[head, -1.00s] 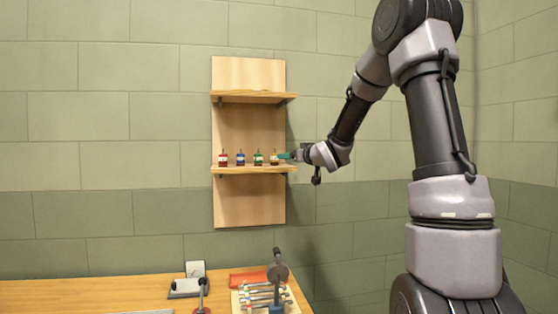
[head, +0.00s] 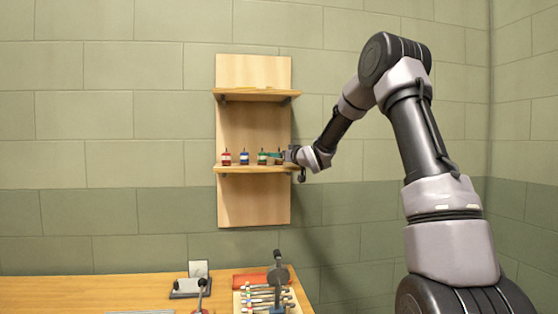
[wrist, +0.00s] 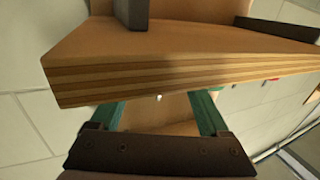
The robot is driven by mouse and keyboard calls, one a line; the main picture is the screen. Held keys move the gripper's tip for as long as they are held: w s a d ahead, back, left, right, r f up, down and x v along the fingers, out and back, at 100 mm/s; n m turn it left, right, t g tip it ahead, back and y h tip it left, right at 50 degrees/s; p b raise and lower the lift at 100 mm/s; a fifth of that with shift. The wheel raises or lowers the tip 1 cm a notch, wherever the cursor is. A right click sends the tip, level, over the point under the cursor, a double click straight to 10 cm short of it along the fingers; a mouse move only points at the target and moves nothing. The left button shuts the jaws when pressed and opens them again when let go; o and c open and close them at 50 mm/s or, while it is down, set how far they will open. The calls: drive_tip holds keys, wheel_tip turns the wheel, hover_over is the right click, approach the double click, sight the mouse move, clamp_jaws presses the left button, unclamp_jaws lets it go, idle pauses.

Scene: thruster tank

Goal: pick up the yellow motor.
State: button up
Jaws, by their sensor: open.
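The yellow motor (head: 278,161) stands at the right end of a row on the lower shelf (head: 230,170). In the head view it is mostly hidden behind my gripper (head: 272,154), whose teal fingers reach across it from the right. In the wrist view the fingers of my gripper (wrist: 157,113) are open, one on each side. A small pale tip shows between them just below the shelf edge, probably the motor's shaft; the motor's body is hidden by the shelf. I cannot tell whether the fingers touch it.
Green (head: 262,158), blue (head: 244,158) and red (head: 227,158) motors stand to the left, the green one close to my fingertips. The upper shelf (head: 256,94) is above. A wooden table (head: 60,296) with tools is below. The shelf edge (wrist: 200,80) is close in the wrist view.

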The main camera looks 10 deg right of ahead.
drive_tip(key=shift+w+a, duration=0.2)
drive_tip(key=shift+w, duration=0.35)
clamp_jaws()
drive_tip(key=shift+r, duration=0.1)
